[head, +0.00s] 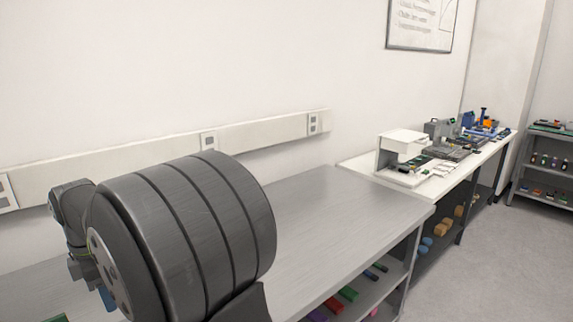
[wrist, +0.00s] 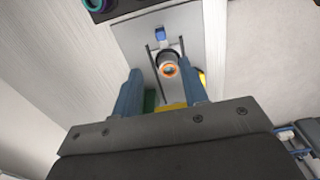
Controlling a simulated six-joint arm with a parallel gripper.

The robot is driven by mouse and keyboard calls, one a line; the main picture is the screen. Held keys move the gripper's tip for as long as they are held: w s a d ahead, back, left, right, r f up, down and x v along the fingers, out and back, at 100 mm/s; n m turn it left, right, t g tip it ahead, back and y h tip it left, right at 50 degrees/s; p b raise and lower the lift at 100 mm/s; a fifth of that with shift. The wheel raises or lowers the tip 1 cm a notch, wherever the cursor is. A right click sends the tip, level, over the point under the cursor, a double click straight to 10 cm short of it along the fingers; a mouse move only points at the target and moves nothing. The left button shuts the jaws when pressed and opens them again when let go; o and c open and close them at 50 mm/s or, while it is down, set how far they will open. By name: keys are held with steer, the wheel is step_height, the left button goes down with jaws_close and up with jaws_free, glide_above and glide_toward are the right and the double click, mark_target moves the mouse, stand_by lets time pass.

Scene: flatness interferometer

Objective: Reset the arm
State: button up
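Beyond the fingertips is a grey plate-like device (wrist: 131,37) with a dark cylinder (wrist: 168,68) that has an orange ring. Yellow and green parts show partly behind the fingers. Whether the fingers touch any of these cannot be told.
A grey metal bench (head: 345,205) has a clear top right of my arm. Its lower shelf holds coloured blocks (head: 348,294). A white instrument (head: 402,145) and several devices stand on the white bench beyond. A shelf rack (head: 545,165) stands far right. The floor (head: 495,265) is open.

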step_height(320, 180, down, 15)
steer(key=shift+r, duration=0.1)
stand_by(0.3)
step_height(320, 180, up, 18)
steer(key=f, duration=0.1)
step_height(320, 180, down, 17)
steer(key=shift+r, duration=0.1)
steer(key=shift+s+a+f, duration=0.2)
steer(key=shift+s+a, duration=0.95)
steer(key=shift+a, duration=0.05)
steer(key=shift+s+a, duration=0.2)
